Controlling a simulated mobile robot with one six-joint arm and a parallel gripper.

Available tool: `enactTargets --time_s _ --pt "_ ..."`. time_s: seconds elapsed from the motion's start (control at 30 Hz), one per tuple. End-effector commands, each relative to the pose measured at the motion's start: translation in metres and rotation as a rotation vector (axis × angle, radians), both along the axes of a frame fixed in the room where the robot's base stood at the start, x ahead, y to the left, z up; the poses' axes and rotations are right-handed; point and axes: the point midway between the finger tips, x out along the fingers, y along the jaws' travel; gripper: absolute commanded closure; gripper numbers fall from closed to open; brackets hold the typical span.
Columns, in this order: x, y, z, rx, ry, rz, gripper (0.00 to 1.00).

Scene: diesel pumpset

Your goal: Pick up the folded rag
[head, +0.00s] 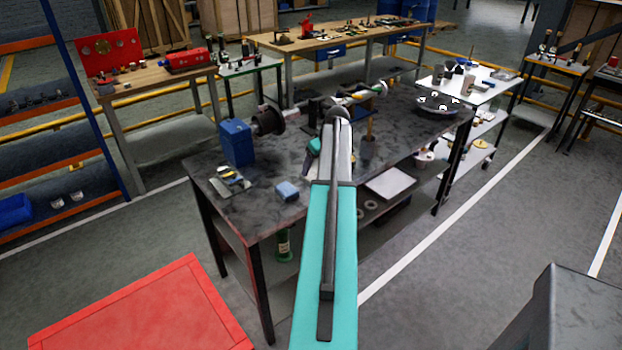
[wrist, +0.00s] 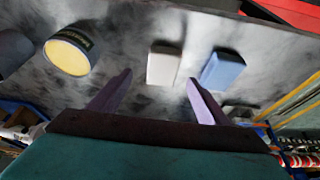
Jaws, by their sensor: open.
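A small blue folded block, which looks like the folded rag (head: 287,190), lies near the front edge of the dark workbench (head: 330,195). In the wrist view the blue block (wrist: 222,70) lies to the right of a pale grey block (wrist: 164,64). My gripper (wrist: 160,77) is open and empty above the bench. Its fingertips point towards the pale block, and the right finger is close to the blue one in the picture.
A dark can with a yellow face (wrist: 70,52) lies left of my gripper. A blue container (head: 237,142), a dark reel (head: 267,121) and a plate of small parts (head: 230,180) stand on the bench. A red cabinet (head: 140,312) is at front left.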

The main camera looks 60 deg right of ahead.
Motion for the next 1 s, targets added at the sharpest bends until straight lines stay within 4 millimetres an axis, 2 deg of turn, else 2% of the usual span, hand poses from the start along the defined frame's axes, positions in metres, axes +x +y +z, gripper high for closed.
enactTargets --time_s 0.37,1.0 --pt "0.002 0.001 -0.003 0.001 0.001 0.001 0.30" --pt "0.021 -0.001 -0.047 0.000 0.000 0.002 0.30"
